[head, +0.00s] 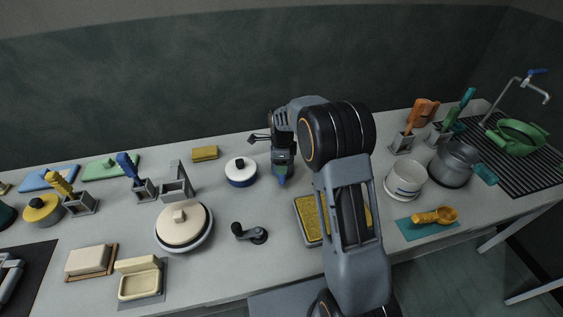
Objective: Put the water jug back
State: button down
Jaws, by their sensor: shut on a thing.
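My gripper (282,172) points down over the middle of the counter, behind my arm's dark joint. It is shut on a small blue-green thing (281,181), mostly hidden by the jaws, and I cannot tell what it is. A grey metal vessel (453,165) with a teal handle stands at the right, well apart from my gripper. It looks most like a jug or pot, but I cannot say for sure that it is the water jug. A white round pot (406,178) stands left of it.
A yellow-topped tray (310,220) is partly hidden behind my arm. A blue-and-white lidded pot (240,171) stands just left of my gripper. A cream lidded dish (184,226) and a black crank-shaped thing (250,233) are nearer. A black ribbed drainer (530,175) lies far right.

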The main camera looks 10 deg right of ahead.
jog(key=shift+f+b, duration=0.45)
jog(key=shift+f, duration=0.15)
dwell(0.7)
jog(key=shift+c, duration=0.7)
grip_release()
jog(key=shift+r, duration=0.25)
jog(key=shift+r+p, duration=2.7)
jog(key=shift+r, duration=1.1)
notch_tip(320, 180, up, 14)
jog(key=b, duration=0.1)
